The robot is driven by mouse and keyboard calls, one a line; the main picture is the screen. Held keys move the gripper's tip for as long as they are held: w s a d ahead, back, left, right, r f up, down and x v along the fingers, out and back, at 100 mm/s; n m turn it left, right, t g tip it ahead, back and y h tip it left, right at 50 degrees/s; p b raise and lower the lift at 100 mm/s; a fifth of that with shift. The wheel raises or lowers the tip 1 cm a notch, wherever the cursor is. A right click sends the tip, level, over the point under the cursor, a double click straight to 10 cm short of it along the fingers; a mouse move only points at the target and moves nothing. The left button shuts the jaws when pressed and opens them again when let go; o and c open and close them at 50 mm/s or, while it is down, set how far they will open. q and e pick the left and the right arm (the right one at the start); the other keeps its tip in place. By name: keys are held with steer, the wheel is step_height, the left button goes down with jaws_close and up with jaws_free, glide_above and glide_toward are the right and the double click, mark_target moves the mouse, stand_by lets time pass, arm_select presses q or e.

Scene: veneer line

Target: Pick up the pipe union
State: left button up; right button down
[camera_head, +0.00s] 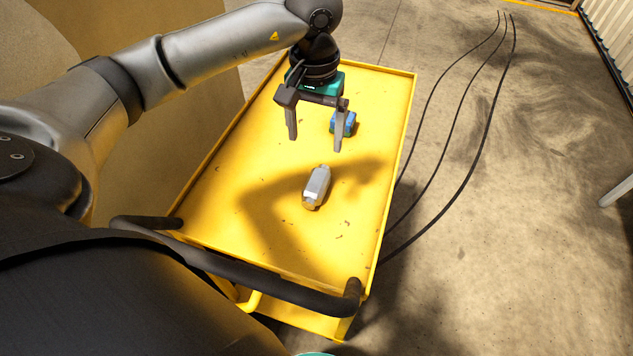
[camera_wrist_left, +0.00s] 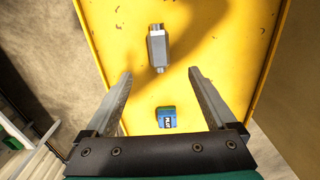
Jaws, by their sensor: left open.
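The pipe union (camera_head: 317,186), a grey faceted body with narrower ends, lies on its side on the yellow cart top (camera_head: 230,205). In the left wrist view the pipe union (camera_wrist_left: 158,48) is beyond the fingertips, close to the line midway between them. My left gripper (camera_head: 315,145) is open and empty, above the cart with its fingers pointing down. In the head view it appears farther up the picture than the union, apart from it. My right gripper is not in view.
A small blue and green box (camera_head: 343,122) stands on the cart behind my left gripper's fingers; it also shows in the left wrist view (camera_wrist_left: 166,117). The cart has raised rims and a black handle (camera_head: 240,272). Dark cables (camera_head: 458,130) lie on the floor to the right.

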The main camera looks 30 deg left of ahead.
mark_target(317, 180)
arm_select(q)
step_height(317, 180, down, 15)
steer(key=shift+w+r+b, duration=0.15)
steer(key=shift+r+b, duration=0.05)
steer(key=shift+b, duration=0.35)
jaws_close()
stand_by(0.6)
steer(key=shift+r, duration=0.1)
